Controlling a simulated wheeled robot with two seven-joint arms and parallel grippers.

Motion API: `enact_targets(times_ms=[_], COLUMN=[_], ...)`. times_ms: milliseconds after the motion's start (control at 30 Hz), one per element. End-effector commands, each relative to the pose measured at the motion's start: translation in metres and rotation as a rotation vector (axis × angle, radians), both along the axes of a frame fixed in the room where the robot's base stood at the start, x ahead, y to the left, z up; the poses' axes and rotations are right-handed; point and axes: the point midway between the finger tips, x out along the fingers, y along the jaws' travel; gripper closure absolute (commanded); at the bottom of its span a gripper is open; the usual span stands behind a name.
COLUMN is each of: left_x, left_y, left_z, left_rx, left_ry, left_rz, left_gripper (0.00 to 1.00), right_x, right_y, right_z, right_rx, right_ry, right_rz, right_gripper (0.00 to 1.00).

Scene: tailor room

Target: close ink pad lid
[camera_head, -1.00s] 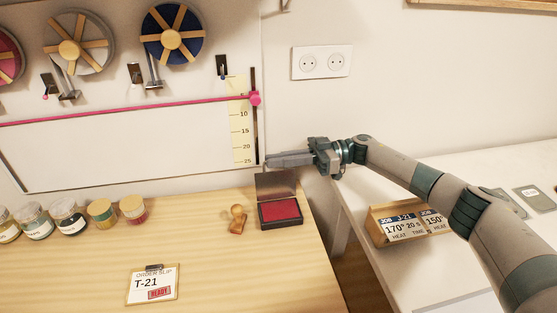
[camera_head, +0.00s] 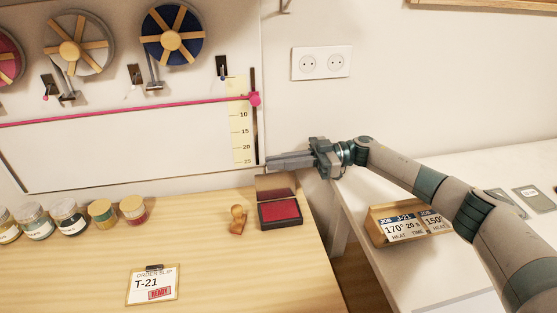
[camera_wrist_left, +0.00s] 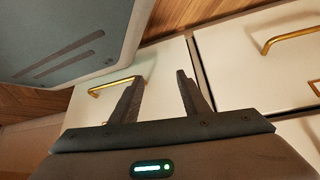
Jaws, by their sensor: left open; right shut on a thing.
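The ink pad (camera_head: 281,212) is a dark case with a red pad, near the right end of the wooden table. Its lid (camera_head: 274,184) stands raised at the back edge, so the red pad is uncovered. My right gripper (camera_head: 268,163) reaches in from the right, its fingers pointing left at the lid's top edge. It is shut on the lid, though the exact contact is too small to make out. My left gripper (camera_wrist_left: 158,98) shows only in the left wrist view, open and empty, above white drawer fronts with brass handles.
A wooden stamp (camera_head: 237,219) stands just left of the pad. Several jars (camera_head: 68,219) line the table's left. An order slip (camera_head: 153,285) lies in front. The wall board (camera_head: 120,150) rises behind. A job sign (camera_head: 405,226) stands on the white table at right.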

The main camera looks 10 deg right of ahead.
Motion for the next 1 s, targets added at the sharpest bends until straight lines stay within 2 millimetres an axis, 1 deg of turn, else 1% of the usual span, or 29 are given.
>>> enact_targets(times_ms=[100, 300, 567, 733, 900, 1000], left_x=[-0.011, -0.020, -0.019, -0.023, -0.038, -0.042], left_y=[0.004, 0.009, 0.010, 0.012, 0.017, 0.019], left_z=[-0.004, -0.009, -0.007, -0.007, -0.014, -0.016], left_rx=[0.008, 0.016, 0.018, 0.023, 0.032, 0.036], left_ry=[0.027, 0.053, 0.050, 0.066, 0.099, 0.108], left_rz=[0.001, 0.002, 0.002, 0.002, 0.002, 0.002], left_gripper=[0.58, 0.58, 0.58, 0.58, 0.58, 0.58], right_x=[-0.008, -0.025, -0.045, -0.054, -0.058, -0.059], right_y=[-0.001, -0.001, -0.001, 0.000, 0.000, 0.000], right_z=[0.003, 0.003, 0.002, 0.001, -0.002, -0.003], right_rx=[0.001, 0.000, 0.000, -0.001, -0.001, -0.001], right_ry=[-0.070, -0.217, -0.402, -0.409, -0.407, -0.406], right_rz=[0.000, 0.000, -0.001, -0.001, -0.001, 0.000], right_gripper=[1.00, 1.00, 1.00, 1.00, 1.00, 1.00])
